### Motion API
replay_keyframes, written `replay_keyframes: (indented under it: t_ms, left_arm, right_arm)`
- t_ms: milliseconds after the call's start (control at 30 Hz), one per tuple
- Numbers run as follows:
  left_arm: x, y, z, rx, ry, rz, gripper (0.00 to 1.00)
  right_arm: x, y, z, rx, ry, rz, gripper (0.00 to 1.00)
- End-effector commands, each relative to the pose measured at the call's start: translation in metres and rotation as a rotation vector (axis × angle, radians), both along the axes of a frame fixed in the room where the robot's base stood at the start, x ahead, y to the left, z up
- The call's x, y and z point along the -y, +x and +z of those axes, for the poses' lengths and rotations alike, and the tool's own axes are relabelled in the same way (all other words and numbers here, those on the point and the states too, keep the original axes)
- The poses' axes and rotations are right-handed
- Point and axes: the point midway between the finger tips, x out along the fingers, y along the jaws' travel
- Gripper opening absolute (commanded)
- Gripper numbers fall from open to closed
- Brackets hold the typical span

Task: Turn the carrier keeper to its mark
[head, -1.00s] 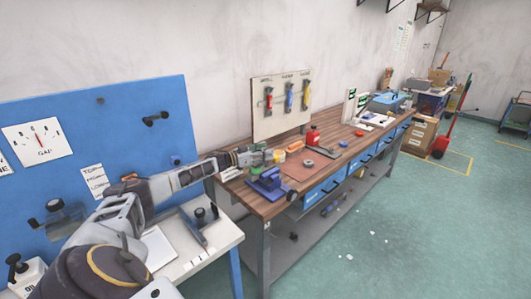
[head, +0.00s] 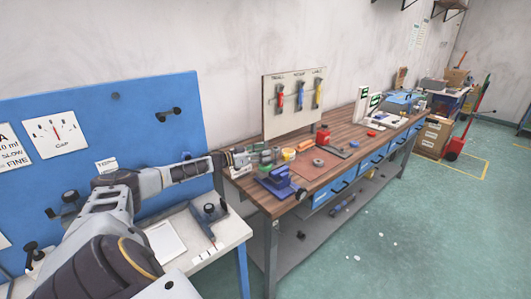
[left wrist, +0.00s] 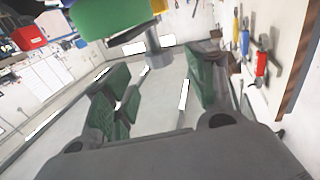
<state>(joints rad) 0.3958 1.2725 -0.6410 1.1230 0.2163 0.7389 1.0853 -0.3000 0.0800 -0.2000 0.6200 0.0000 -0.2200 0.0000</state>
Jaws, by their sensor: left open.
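My left arm reaches in from the left over the white table. Its gripper (head: 238,159) is at the left end of the wooden bench, small and partly blended with the objects behind it. In the left wrist view its green-padded fingers (left wrist: 160,92) are apart with nothing between them. I cannot tell for sure which part is the carrier keeper or where its mark is. A blue fixture (head: 279,184) with dark round parts stands on the bench, right of and nearer than the gripper. My right gripper is not in view.
A tool board (head: 293,98) with hanging tools stands behind the bench. A yellow round item (head: 289,154) and a red container (head: 322,137) sit on the bench (head: 345,140).

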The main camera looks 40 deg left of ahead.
Motion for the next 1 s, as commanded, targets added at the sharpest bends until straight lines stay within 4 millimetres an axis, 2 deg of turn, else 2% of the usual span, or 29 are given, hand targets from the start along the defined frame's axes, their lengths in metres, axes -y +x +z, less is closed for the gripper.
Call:
replay_keyframes:
  t_ms: [233, 1000]
  left_arm:
    - [-0.0032, -0.0067, 0.0003, -0.001, 0.0, 0.001, 0.56]
    - [-0.0029, -0.0071, 0.0004, 0.0, 0.0, 0.0, 0.56]
  right_arm:
    - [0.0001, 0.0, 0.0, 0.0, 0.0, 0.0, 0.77]
    - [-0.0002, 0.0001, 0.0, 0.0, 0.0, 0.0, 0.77]
